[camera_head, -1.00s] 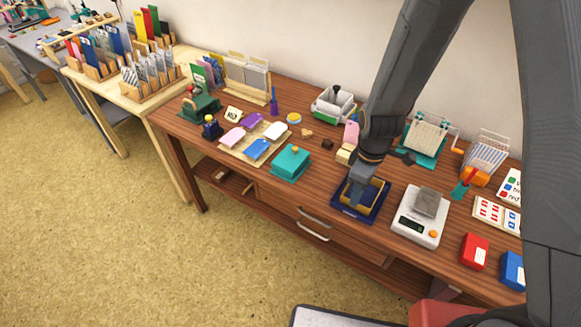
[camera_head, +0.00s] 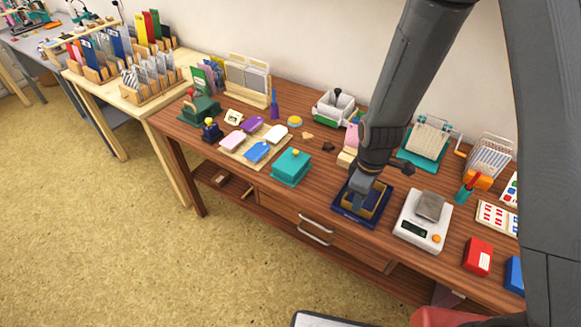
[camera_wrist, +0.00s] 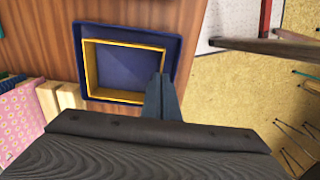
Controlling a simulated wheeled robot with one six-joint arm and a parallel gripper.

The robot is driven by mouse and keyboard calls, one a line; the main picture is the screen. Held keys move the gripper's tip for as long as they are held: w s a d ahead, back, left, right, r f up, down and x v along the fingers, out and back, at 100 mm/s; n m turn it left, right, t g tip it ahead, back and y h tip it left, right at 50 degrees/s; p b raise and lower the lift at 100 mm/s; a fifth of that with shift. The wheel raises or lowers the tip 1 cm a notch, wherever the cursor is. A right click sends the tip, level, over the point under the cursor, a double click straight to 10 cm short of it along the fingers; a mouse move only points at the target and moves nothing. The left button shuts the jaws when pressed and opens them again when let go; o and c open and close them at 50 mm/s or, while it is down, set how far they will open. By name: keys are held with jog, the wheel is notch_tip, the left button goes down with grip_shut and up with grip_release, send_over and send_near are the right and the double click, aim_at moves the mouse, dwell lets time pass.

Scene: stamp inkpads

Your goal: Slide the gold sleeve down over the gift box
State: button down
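The gold sleeve (camera_wrist: 96,66) is an open rectangular frame in the wrist view, within a dark blue tray (camera_wrist: 70,48). A dark blue surface (camera_wrist: 122,65) shows inside the sleeve; I cannot tell whether it is the gift box top or the tray floor. In the head view the sleeve (camera_head: 379,200) shows partly behind my gripper (camera_head: 357,207), above the tray (camera_head: 349,222). In the wrist view my gripper (camera_wrist: 161,84) has its fingers close together at the sleeve's right wall, seemingly pinching it. The sleeve's height above the tray floor is unclear.
A white scale (camera_head: 417,232) with a grey block stands right of the tray. A teal inkpad (camera_head: 291,168) lies to the left. A red box (camera_head: 477,255) is at the right. Pink patterned and wooden items (camera_wrist: 22,110) stand close to the sleeve's left.

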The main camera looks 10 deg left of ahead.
jog(key=shift+r+p, duration=2.25)
jog(key=shift+r, duration=0.8)
